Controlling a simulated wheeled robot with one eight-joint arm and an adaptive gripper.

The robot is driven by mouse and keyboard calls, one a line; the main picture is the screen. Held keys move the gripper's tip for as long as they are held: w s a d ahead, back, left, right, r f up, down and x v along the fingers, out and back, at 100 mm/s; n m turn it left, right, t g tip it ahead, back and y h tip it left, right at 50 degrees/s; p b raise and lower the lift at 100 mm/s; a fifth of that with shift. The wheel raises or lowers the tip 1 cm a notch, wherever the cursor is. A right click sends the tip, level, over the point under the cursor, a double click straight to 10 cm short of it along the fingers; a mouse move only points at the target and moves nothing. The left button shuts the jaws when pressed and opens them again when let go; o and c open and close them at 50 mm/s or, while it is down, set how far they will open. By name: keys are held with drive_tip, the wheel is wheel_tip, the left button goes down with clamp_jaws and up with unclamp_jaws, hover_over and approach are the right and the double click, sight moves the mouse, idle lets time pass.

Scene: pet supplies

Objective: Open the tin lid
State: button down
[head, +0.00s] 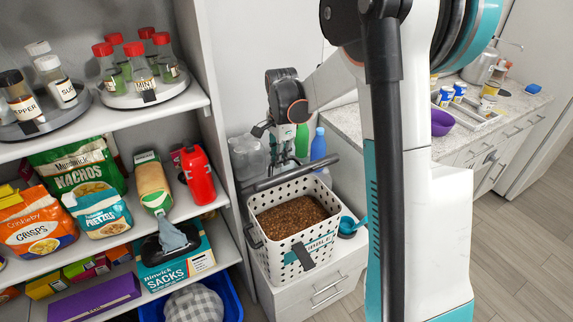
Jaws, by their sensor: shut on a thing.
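The tin is a white perforated box (275,257) with a "KIBBLE" label, standing on a low white cabinet. Its top is uncovered and brown kibble (290,217) shows inside. The dark grey lid (290,171) is raised at the box's back edge and shows almost edge-on as a slanting bar. My gripper (273,134) is above and behind the box, just over the lid. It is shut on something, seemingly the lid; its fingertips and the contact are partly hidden.
A blue scoop (347,226) is at the box's right side. Bottles, one green and one blue (318,147), and clear jars (247,156) stand behind. A packed shelf unit (215,120) rises close on the left. My arm covers the middle right.

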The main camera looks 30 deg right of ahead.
drive_tip(key=w+f+g, duration=0.1)
drive_tip(key=w+g, duration=0.3)
drive_tip(key=w, duration=0.5)
drive_tip(key=shift+w+a+f+g, duration=0.15)
drive_tip(key=shift+f+g, duration=0.15)
drive_tip(key=shift+f, duration=0.1)
drive_tip(key=c, duration=1.6)
unclamp_jaws()
drive_tip(key=shift+p, duration=0.3)
drive_tip(key=v, duration=1.2)
